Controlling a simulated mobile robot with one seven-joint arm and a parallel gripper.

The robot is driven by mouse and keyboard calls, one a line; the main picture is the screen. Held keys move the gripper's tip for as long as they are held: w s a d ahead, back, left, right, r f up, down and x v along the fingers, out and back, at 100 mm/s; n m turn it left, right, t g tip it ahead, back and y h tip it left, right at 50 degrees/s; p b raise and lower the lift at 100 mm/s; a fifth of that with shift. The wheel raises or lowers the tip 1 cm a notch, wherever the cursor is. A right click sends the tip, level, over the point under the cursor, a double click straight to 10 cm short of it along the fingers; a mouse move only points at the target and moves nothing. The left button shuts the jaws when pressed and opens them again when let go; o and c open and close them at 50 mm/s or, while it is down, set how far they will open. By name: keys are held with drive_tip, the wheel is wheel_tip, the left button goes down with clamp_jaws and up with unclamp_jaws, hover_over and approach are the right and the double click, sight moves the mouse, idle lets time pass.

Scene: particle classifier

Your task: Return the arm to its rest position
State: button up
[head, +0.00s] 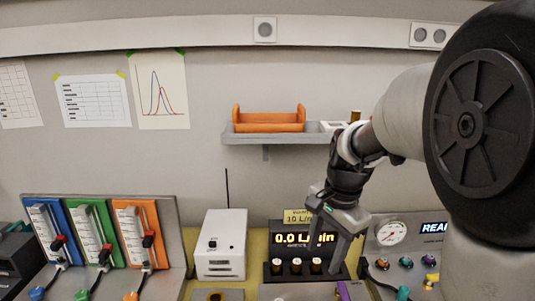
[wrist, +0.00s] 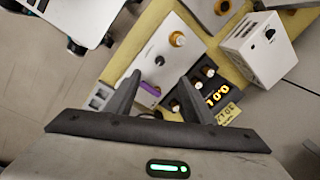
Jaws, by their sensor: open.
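My gripper (head: 340,241) is in the head view, right of the middle, with its fingers pointing down. It hangs in front of the right side of the display box (head: 292,240), which reads 0.0 L/min. In the wrist view my gripper (wrist: 158,92) shows two dark fingers spread apart with nothing held between them. My arm comes in from the right side of the head view and bends down at the wrist.
A white box with an antenna (head: 222,245) stands left of the display. A gauge panel (head: 390,234) is on the right. Above, a wall shelf (head: 270,138) holds an orange tray (head: 268,125). Blue, green and orange flow meters (head: 95,235) stand at left. The wall area between is clear.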

drive_tip(key=s+r+n+t+p, duration=0.1)
drive_tip(key=s+r+n+t, duration=0.1)
drive_tip(key=s+r+n, duration=0.3)
drive_tip(key=s+r+n+t+h+p, duration=0.1)
drive_tip(key=s+r+n, duration=0.4)
drive_tip(key=s, duration=0.7)
drive_tip(key=shift+s+d+r+n+t, duration=0.2)
drive_tip(key=shift+s+n+t, duration=0.1)
drive_tip(key=shift+n+t, duration=0.5)
drive_tip(key=shift+a, duration=0.1)
